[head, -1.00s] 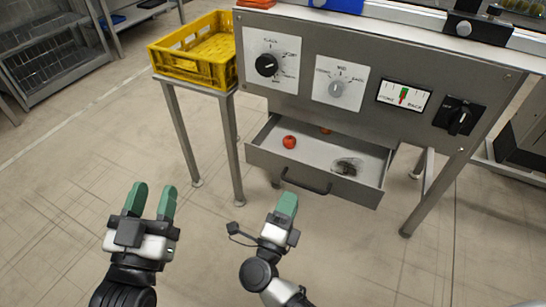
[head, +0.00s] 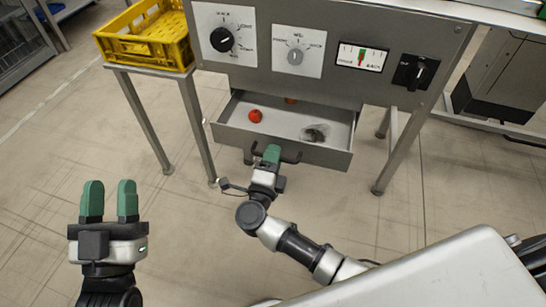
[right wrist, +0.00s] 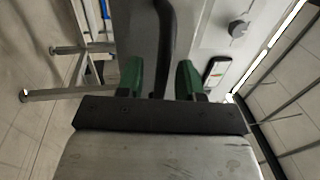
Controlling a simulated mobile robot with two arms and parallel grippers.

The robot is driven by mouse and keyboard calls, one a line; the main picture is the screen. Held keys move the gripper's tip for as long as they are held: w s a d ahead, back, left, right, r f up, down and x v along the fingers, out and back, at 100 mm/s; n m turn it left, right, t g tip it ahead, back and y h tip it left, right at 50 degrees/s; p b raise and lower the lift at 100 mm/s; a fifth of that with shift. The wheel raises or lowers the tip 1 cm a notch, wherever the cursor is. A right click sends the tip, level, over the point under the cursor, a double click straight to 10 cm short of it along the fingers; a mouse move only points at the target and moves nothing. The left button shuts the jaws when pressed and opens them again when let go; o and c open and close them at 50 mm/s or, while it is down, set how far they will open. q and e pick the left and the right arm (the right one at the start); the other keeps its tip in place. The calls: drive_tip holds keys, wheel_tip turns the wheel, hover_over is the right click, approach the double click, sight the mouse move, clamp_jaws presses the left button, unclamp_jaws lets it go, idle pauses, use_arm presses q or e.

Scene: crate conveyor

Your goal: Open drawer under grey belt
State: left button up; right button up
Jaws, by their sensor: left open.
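The grey drawer (head: 290,145) under the belt's control panel stands open, its inside showing. Its dark bar handle (head: 290,157) is on the front face. My right gripper (head: 271,153) is at the left part of this handle. In the right wrist view, the dark handle (right wrist: 164,45) runs between the two green fingers, which stand apart with a gap beside the bar. My left gripper (head: 109,200) is open and empty, above the floor at lower left, away from the drawer. The belt itself is mostly out of view.
The drawer holds a red round thing (head: 255,116), an orange thing at the back (head: 291,100) and a dark clump (head: 315,133). A yellow crate (head: 145,46) sits on a stand at left. The panel (head: 380,85) overhangs the drawer. Floor in front is clear.

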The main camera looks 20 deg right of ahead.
clamp_jaws()
idle(0.3)
drive_tip(key=shift+s+a, duration=0.1)
drive_tip(key=shift+s, duration=0.05)
use_arm(q)
wheel_tip(320, 180, down, 7)
drive_tip(key=w+a+g+y+p, duration=0.1)
drive_tip(key=g+y+p, duration=0.1)
drive_tip(key=g, duration=0.4)
drive_tip(key=shift+f+g+p, duration=0.2)
drive_tip(key=shift+g+p, duration=0.1)
drive_tip(key=shift+g, duration=0.1)
use_arm(e)
drive_tip(key=r+v, duration=0.2)
drive_tip(key=v, duration=1.1)
drive_tip(key=shift+s+a+r, duration=0.2)
drive_tip(key=shift+s+a, duration=0.2)
drive_tip(key=shift+s, duration=0.05)
